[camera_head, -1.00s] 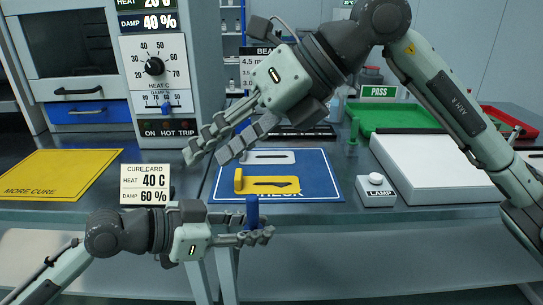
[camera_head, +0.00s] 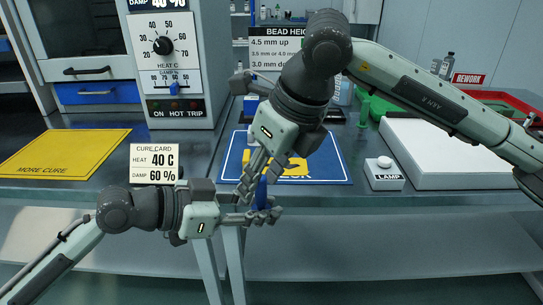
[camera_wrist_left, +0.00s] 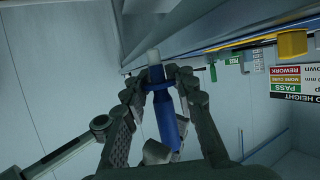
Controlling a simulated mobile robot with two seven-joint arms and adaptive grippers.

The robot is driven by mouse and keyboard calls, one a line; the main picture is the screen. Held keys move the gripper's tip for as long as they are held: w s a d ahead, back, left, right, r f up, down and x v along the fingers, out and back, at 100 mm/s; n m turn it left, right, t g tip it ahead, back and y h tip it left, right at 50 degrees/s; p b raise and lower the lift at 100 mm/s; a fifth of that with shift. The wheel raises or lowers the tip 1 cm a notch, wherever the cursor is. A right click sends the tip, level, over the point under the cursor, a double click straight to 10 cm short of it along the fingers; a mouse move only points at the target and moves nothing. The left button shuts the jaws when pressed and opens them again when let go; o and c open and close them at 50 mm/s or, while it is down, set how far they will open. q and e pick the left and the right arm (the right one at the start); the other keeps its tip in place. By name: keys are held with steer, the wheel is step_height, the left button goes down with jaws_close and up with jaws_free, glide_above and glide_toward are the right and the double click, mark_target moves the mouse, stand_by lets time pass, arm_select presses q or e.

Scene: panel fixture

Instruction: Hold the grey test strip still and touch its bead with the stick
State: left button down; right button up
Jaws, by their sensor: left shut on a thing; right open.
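My left gripper (camera_head: 266,215) is shut on the blue stick (camera_head: 262,194) and holds it upright in front of the table edge. The left wrist view shows the stick (camera_wrist_left: 167,122) between the fingers, with a pale tip. My right gripper (camera_head: 256,184) is open, pointing down, its fingers close by the stick's upper part in the picture; I cannot tell whether they touch it. The grey test strip is mostly hidden behind the right gripper; a pale upright piece (camera_head: 251,135) on the blue mat may belong to it. I cannot make out its bead.
A yellow strip (camera_head: 296,169) lies on the blue CHECK mat (camera_head: 335,174), partly covered by the right gripper. The lamp button box (camera_head: 384,175) and a white slab (camera_head: 440,160) stand to the right. The cure card (camera_head: 154,164) and yellow mat (camera_head: 62,152) are at left.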

mark_target(261, 202)
steer(key=shift+x, duration=1.35)
steer(key=shift+c, duration=0.4)
jaws_close()
arm_select(q)
steer(key=c, duration=1.1)
jaws_free()
